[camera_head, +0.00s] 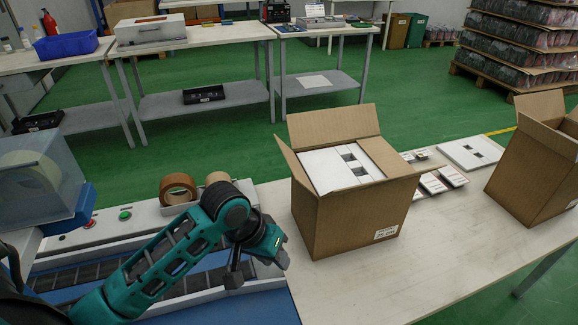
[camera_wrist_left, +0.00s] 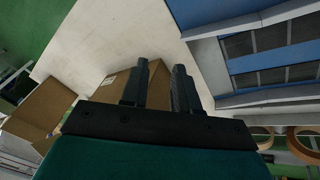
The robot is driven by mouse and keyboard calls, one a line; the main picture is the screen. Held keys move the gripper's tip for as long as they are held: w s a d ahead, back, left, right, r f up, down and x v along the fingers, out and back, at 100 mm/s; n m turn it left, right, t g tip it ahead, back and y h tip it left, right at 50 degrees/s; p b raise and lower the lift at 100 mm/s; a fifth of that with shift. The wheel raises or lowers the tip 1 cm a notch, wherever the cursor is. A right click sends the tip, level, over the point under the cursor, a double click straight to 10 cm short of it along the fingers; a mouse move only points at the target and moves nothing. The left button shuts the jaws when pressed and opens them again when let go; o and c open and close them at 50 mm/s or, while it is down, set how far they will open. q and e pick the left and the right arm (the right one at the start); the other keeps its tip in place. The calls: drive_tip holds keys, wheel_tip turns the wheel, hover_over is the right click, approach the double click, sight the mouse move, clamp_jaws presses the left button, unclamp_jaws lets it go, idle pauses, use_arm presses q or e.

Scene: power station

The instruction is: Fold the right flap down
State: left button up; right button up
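An open brown cardboard box (camera_head: 355,215) stands on the pale table, with white boxes (camera_head: 338,168) inside. Its back flap (camera_head: 333,124) stands up and its left flap (camera_head: 292,160) sticks up and outward. The right flap (camera_head: 388,156) looks roughly flat at the right of the opening; its exact angle is hard to tell. My left gripper (camera_head: 272,244) is left of the box and apart from it. In the left wrist view its two fingers (camera_wrist_left: 160,86) are apart with nothing between them, and part of the box (camera_wrist_left: 114,84) shows behind. My right gripper is not in view.
A second open box (camera_head: 535,165) stands at the right end of the table (camera_head: 400,285). Flat white items (camera_head: 440,180) lie between the boxes. Tape rolls (camera_head: 178,187) and a blue-railed conveyor (camera_head: 85,270) are at left. The table front is clear.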

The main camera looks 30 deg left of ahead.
use_arm(q)
drive_tip(key=w+a+r+n+h, duration=0.1)
drive_tip(key=w+a+r+n, duration=0.3)
drive_tip(key=w+a+r, duration=0.45)
drive_tip(key=n+t+h, duration=0.2)
drive_tip(key=n, duration=0.2)
approach(289, 157)
drive_tip(key=shift+y, duration=0.3)
drive_tip(key=b+x, duration=0.1)
drive_tip(key=x, duration=0.4)
drive_tip(key=b+x, duration=0.1)
drive_tip(key=x, duration=0.4)
drive_tip(key=shift+d+f+b, duration=0.15)
drive_tip(key=shift+d+b, duration=0.15)
drive_tip(key=shift+c, duration=0.3)
clamp_jaws()
